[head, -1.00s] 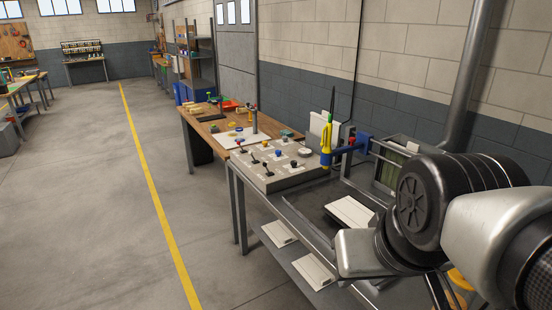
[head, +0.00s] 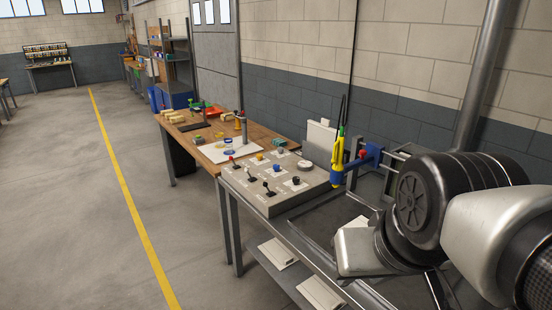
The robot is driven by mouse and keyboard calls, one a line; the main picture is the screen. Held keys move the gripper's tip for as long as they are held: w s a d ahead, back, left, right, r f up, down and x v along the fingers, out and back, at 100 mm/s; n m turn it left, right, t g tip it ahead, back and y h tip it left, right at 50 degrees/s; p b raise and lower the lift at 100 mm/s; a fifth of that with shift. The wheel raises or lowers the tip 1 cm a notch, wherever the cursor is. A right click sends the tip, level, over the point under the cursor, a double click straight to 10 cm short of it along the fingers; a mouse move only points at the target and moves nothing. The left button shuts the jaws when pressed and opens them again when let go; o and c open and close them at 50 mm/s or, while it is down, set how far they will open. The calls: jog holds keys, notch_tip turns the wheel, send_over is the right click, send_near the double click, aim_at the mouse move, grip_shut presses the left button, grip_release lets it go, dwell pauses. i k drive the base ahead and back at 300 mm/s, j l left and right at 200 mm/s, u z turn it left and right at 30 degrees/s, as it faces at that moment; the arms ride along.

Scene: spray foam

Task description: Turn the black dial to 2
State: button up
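A grey control panel (head: 328,183) stands on the metal bench ahead of me, left of my arm. The black dial (head: 297,181) is small and sits near the panel's front right, beside a blue dial (head: 276,168) and a yellow dial (head: 260,157). Its markings are too small to read, so I cannot tell its setting. My arm fills the right of the picture, well apart from the panel. My gripper is not in view.
Levers, one with a black knob (head: 265,184), and a round white piece (head: 305,165) are on the panel. A cluttered wooden table (head: 262,133) lies beyond. The floor at left is clear.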

aim_at(296, 181)
jog(key=i+j+z, duration=0.1)
jog(key=i+j, duration=0.2)
jog(key=i+j+z, duration=0.1)
jog(key=i+j, duration=0.2)
jog(key=i+j+z, duration=0.1)
jog(key=i+j, duration=0.2)
jog(key=j, duration=0.2)
jog(key=i+j+z, duration=0.1)
jog(key=i+j, duration=0.2)
jog(key=i+j+z, duration=0.1)
jog(key=i+j, duration=0.15)
jog(key=j, duration=0.3)
jog(key=i+j+z, duration=0.1)
jog(key=i+j, duration=0.15)
jog(key=j, duration=0.2)
jog(key=i+j+z, duration=0.1)
jog(key=j, duration=0.35)
jog(key=i+j+z, duration=0.1)
jog(key=i+j, duration=0.25)
jog(key=j, duration=0.15)
